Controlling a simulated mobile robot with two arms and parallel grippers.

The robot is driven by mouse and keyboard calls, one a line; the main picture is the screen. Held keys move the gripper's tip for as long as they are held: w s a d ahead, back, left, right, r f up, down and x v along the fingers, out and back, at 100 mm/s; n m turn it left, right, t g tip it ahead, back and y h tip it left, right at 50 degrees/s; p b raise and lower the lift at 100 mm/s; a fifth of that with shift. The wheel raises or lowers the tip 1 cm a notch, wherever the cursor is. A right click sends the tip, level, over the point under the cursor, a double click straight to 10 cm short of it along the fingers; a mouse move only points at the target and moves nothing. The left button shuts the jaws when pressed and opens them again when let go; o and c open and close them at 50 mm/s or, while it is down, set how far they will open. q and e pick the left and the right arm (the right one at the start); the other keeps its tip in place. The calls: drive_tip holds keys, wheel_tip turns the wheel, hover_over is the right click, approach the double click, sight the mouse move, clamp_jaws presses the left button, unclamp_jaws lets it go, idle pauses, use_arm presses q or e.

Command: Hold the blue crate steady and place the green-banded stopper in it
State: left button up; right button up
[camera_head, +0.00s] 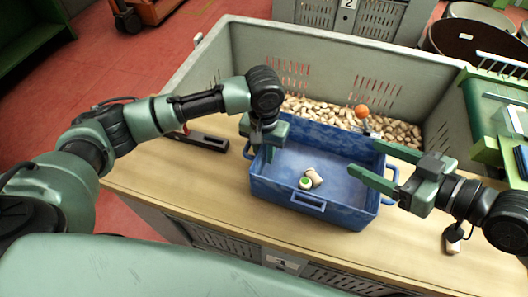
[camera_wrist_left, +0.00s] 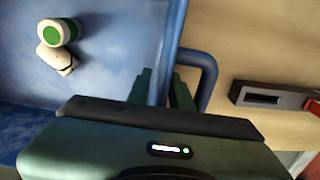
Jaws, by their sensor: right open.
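The blue crate (camera_head: 336,207) stands on the wooden table; its wall also shows in the left wrist view (camera_wrist_left: 105,90). The green-banded stopper (camera_head: 305,183), with its green round face, lies inside on the crate floor. A pale cork piece (camera_head: 314,175) touches it; I cannot tell if it is a separate stopper. Both show in the left wrist view, the green face (camera_wrist_left: 52,33) above the pale piece (camera_wrist_left: 57,60). My left gripper (camera_wrist_left: 163,85) has its fingers on either side of the crate's left wall, beside the handle, and looks shut on it. My right gripper (camera_head: 378,162) is open and empty, over the crate's right side.
A large grey bin (camera_head: 250,60) full of corks stands behind the crate. An orange ball (camera_head: 361,111) is near the crate's far rim. A dark slotted block (camera_head: 205,140) lies left of the crate. A small pale object (camera_head: 452,245) lies at the right. Green equipment (camera_head: 485,120) stands far right.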

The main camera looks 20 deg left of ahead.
use_arm(q)
wheel_tip(320, 180, up, 12)
drive_tip(key=shift+r, duration=0.1)
idle(0.6)
